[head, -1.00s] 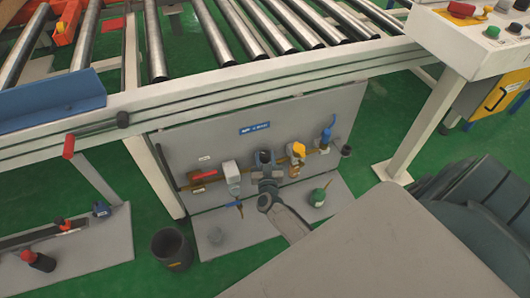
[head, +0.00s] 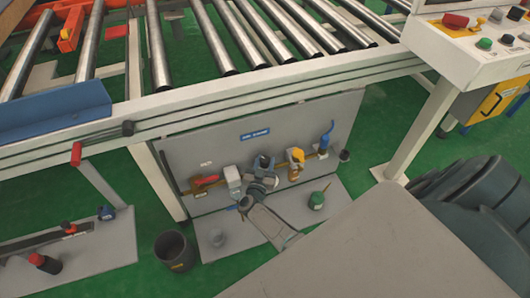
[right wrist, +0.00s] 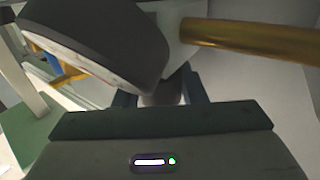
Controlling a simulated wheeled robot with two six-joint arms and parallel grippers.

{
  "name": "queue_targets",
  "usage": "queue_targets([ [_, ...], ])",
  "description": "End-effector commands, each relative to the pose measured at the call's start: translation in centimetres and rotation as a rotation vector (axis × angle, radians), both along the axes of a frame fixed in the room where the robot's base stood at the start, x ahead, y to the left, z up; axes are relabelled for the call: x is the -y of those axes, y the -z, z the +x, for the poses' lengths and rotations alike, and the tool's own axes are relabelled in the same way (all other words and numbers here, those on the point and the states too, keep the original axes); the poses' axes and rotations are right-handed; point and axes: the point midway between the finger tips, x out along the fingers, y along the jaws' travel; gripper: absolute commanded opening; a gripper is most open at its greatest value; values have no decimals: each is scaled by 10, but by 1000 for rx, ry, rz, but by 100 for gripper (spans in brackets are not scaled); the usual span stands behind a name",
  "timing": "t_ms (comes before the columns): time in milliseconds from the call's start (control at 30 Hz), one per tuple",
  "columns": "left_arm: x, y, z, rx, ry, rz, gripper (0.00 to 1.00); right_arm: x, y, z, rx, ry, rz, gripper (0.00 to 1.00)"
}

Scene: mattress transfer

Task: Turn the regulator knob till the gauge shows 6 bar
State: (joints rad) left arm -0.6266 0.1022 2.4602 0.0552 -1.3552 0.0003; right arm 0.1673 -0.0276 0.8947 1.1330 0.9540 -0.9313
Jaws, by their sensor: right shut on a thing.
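The regulator (head: 263,161) is a dark blue-grey body on the brass pipe of the grey panel. My right gripper (head: 260,183) is at its lower front and covers part of it. In the right wrist view, the fingers of my right gripper (right wrist: 160,97) are shut on a dark round knob (right wrist: 160,88), mostly hidden between them. A large dark round gauge (right wrist: 95,35) fills the upper left there, its pale face seen at a steep slant. I cannot read its pressure. My left gripper is out of view.
On the same panel (head: 200,150) are a red-handled valve (head: 205,180), a white unit (head: 232,178), a yellow-topped part (head: 296,157) and a blue part (head: 325,140). The roller conveyor (head: 210,90) runs above.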

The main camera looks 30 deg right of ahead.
Motion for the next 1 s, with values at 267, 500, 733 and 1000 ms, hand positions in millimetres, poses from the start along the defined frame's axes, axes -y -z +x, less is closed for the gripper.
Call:
queue_targets([
  [267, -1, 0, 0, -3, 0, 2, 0, 0, 2, -1, -3, 9, 2, 15],
  [500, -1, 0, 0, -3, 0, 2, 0, 0, 2, -1, -2, 9, 2, 51],
  [733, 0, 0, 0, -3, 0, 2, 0, 0, 1, 0, -1, 8, 1, 58],
  [1000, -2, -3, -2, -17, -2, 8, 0, -15, 1, -13, -2, 8, 4, 58],
])
